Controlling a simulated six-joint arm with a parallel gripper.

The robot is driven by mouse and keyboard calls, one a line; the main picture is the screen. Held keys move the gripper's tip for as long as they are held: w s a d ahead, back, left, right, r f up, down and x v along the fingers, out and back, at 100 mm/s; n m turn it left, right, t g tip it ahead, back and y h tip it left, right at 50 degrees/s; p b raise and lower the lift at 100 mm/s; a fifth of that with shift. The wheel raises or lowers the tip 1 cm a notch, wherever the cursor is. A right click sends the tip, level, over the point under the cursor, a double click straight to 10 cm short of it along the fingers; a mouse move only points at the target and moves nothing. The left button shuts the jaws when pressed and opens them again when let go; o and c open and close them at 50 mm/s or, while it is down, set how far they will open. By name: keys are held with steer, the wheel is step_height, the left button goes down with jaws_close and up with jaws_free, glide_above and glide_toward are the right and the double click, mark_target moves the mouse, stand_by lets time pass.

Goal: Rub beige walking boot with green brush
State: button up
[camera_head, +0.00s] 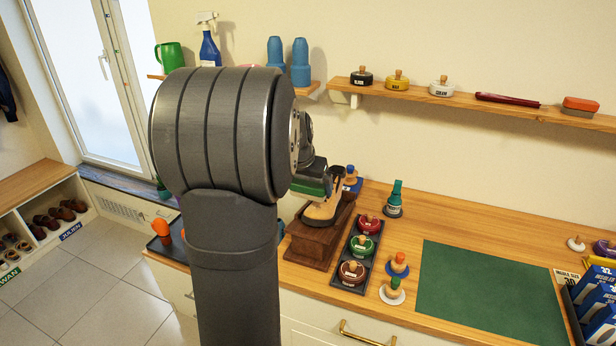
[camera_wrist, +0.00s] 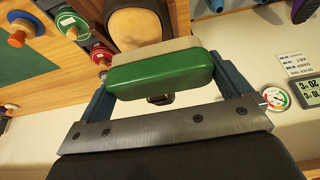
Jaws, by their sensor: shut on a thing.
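The green brush (camera_head: 312,186) is held across between the two blue-grey fingers of my gripper (camera_wrist: 166,92). The wrist view shows its green back (camera_wrist: 165,77) and pale bristle side. The beige walking boot (camera_head: 322,213) sits on a dark wooden stand (camera_head: 306,249), partly hidden by the brush. In the wrist view the boot (camera_wrist: 134,27) shows as a rounded tan part just past the brush. In the head view the brush is over or against the boot's upper; I cannot tell if they touch. My arm hides most of my gripper there.
A dark tray (camera_head: 349,286) of red, green and brown polish tins stands right of the stand. A green mat (camera_head: 490,293) lies clear further right. Shelves (camera_head: 445,97) hang behind.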

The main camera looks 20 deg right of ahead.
mark_target(312, 195)
step_height(312, 195, down, 3)
steer(key=shift+r, duration=0.1)
steer(key=shift+s+d, duration=0.1)
steer(key=shift+d, duration=0.05)
steer(key=shift+s+d+f, duration=0.2)
steer(key=shift+s+d, duration=0.1)
steer(key=shift+s, duration=0.05)
steer(key=shift+c, duration=0.4)
steer(key=shift+s+d, duration=1.55)
steer(key=shift+d, duration=0.05)
steer(key=w+a, duration=0.4)
steer(key=shift+r, duration=3.95)
